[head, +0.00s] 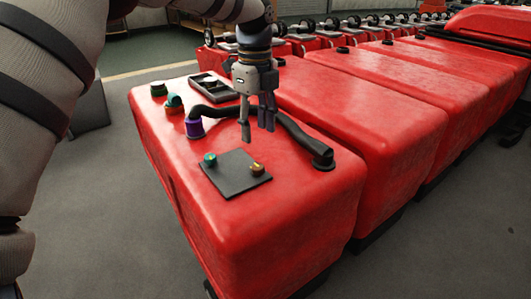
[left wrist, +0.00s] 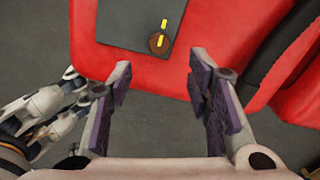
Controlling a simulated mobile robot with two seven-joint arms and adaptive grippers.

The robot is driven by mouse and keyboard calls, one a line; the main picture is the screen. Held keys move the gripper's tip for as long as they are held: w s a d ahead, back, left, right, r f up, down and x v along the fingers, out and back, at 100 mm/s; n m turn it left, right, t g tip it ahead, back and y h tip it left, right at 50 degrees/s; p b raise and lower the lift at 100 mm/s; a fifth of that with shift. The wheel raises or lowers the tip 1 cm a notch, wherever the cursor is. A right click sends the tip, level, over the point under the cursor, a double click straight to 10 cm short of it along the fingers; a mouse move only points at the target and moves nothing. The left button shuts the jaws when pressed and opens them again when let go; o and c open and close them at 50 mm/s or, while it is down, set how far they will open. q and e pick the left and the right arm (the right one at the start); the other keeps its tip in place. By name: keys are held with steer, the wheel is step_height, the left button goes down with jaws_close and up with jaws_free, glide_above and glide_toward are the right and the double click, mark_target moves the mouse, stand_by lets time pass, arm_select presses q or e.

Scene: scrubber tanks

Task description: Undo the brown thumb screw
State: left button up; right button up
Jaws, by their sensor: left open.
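The brown thumb screw (head: 257,169) stands on a dark square plate (head: 235,182) on top of the nearest red tank (head: 300,185). In the left wrist view the screw (left wrist: 156,44) is a brown disc with a yellow bar across it, near the plate's corner. My left gripper (head: 257,132) is open and empty, pointing down above the tank, and appears above the screw in the head view. In the left wrist view the screw lies just beyond the gap between its fingertips (left wrist: 159,66), not between the fingers.
A teal screw (head: 209,160) stands on the same plate. A black hose (head: 291,131) curves behind it, near a purple cap (head: 194,128). A black tray (head: 213,88), a teal cap (head: 174,102) and a green cap (head: 158,89) sit farther back. More red tanks stand right.

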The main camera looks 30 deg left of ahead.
mark_target(257, 166)
arm_select(q)
step_height(257, 166, down, 10)
steer(key=shift+c, duration=0.2)
jaws_close()
